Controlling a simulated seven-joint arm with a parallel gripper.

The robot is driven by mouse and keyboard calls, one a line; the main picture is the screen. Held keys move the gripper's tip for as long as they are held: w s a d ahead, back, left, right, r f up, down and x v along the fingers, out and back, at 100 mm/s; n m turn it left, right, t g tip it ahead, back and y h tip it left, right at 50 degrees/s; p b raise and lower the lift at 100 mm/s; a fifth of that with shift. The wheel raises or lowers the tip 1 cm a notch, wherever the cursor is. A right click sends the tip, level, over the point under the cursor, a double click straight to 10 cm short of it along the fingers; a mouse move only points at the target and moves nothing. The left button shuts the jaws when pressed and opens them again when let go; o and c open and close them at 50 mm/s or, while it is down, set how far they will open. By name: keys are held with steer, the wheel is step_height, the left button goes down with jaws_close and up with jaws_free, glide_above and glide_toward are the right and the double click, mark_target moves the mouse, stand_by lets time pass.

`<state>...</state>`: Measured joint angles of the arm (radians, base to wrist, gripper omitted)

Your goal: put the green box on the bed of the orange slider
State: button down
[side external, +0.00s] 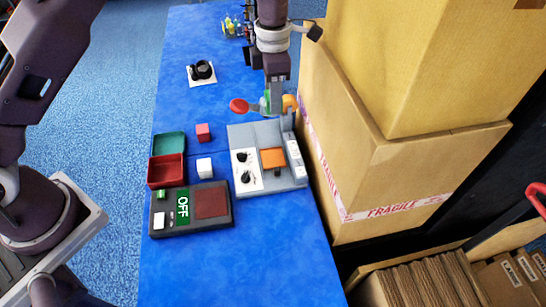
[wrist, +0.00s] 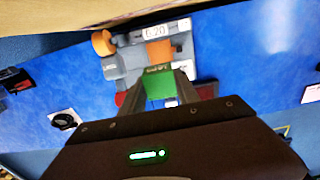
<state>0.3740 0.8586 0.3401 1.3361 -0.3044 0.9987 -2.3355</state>
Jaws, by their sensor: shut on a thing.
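My gripper (side external: 274,104) is shut on the green box, which is partly hidden by the fingers in the side view. In the wrist view the green box (wrist: 159,84) sits between my two fingers (wrist: 161,92). The orange slider bed (side external: 273,158) is a flat orange square set in a grey machine (side external: 255,133). It also shows in the wrist view (wrist: 158,50), beyond the green box. My gripper holds the box above the back edge of the machine, apart from the orange bed. The bed looks empty.
Large cartons (side external: 365,165) stand close along the right of the blue table (side external: 180,270). A red disc (side external: 238,105) and an orange knob (side external: 289,102) are near my gripper. A red cube (side external: 203,132), white cube (side external: 204,167), red and green trays (side external: 165,185) and a dark OFF panel (side external: 160,232) lie left.

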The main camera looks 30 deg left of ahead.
mark_target(273, 158)
step_height(273, 158, down, 19)
steer(key=shift+r, duration=0.15)
steer(key=c, duration=0.9)
jaws_free()
